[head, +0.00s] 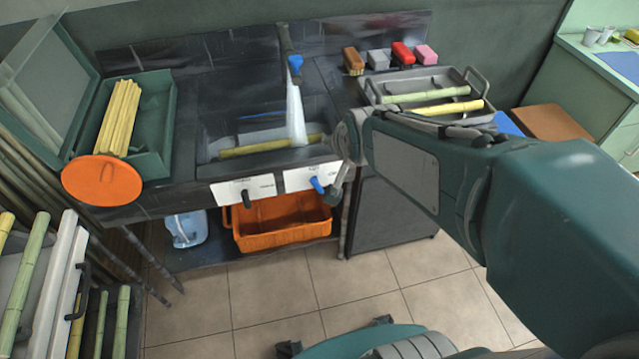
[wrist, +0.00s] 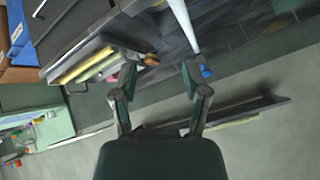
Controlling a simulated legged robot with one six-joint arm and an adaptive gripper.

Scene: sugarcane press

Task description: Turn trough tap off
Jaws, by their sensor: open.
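The tap (head: 287,38) above the trough (head: 222,170) has a blue handle (head: 295,63). A white stream of water (head: 295,115) runs from it into the trough. My gripper (head: 338,188) is seen edge-on in the head view, to the right of the stream and near the front panel. In the wrist view my gripper (wrist: 158,76) is open and empty, its two fingers spread apart. That view also shows the blue handle (wrist: 206,71), just right of the right finger, and the water (wrist: 184,22). I cannot tell whether finger and handle touch.
The front panel has white labels with a black handle (head: 247,198) and a blue handle (head: 317,186). An orange crate (head: 283,236) sits below. A grey tray (head: 470,76) with canes and several sponges stand right. A green box (head: 165,125) of canes stands left.

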